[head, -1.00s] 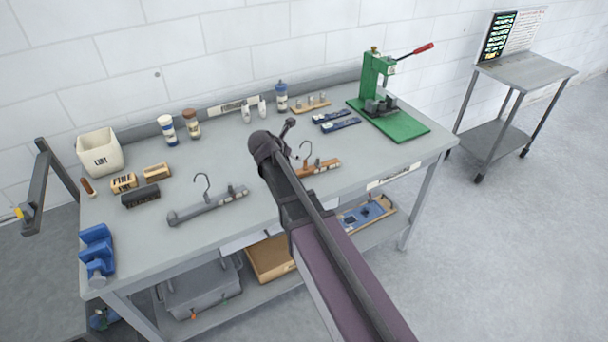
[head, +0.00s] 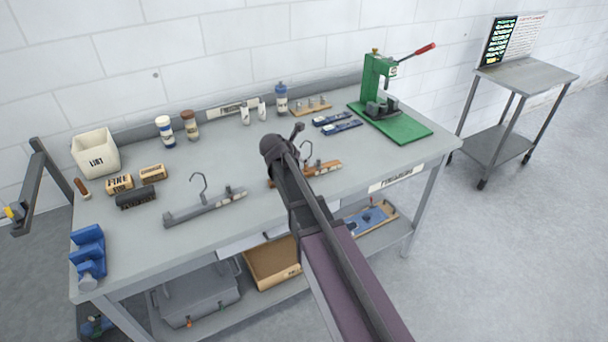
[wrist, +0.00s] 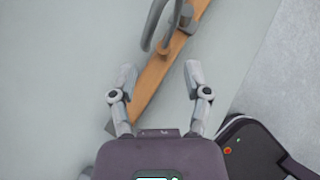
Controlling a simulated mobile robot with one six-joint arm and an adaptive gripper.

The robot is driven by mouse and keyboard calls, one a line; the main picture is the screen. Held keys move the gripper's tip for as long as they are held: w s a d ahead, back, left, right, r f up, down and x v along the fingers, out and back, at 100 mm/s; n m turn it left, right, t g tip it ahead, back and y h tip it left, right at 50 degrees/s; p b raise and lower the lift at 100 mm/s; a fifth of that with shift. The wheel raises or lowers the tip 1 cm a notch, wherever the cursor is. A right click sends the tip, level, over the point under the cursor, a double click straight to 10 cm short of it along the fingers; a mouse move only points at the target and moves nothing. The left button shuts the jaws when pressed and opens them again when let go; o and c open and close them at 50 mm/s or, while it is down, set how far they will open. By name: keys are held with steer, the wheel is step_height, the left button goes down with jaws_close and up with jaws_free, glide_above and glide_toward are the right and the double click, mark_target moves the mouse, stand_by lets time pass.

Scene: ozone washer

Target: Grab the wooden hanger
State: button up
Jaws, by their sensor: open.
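The wooden hanger (head: 322,168) lies on the grey workbench (head: 235,237), near its front edge. It is an orange-brown bar with a metal hook, and my arm hides part of it in the head view. In the wrist view the wooden hanger (wrist: 160,78) runs diagonally, with its grey hook at the top. My gripper (wrist: 160,80) is open, with one finger on each side of the bar as seen from the wrist. Nothing is held. I cannot tell how high the fingers are above the bar. In the head view my arm hides the fingers.
A grey hanger (head: 205,207) lies to the left on the bench. Two blue-handled tools (head: 341,127) lie behind the wooden hanger. A green press (head: 378,90) stands at the back right. A blue vise (head: 88,255) is at the left front corner. Bare bench top surrounds the hangers.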

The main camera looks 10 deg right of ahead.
steer(key=shift+f, duration=0.1)
steer(key=b+x, duration=0.3)
steer(key=shift+s+d+f, duration=0.15)
steer(key=shift+s+f, duration=0.1)
steer(key=shift+f, duration=0.05)
steer(key=shift+b+x, duration=0.5)
steer(key=shift+x, duration=0.4)
steer(key=shift+d+r, duration=0.1)
jaws_close()
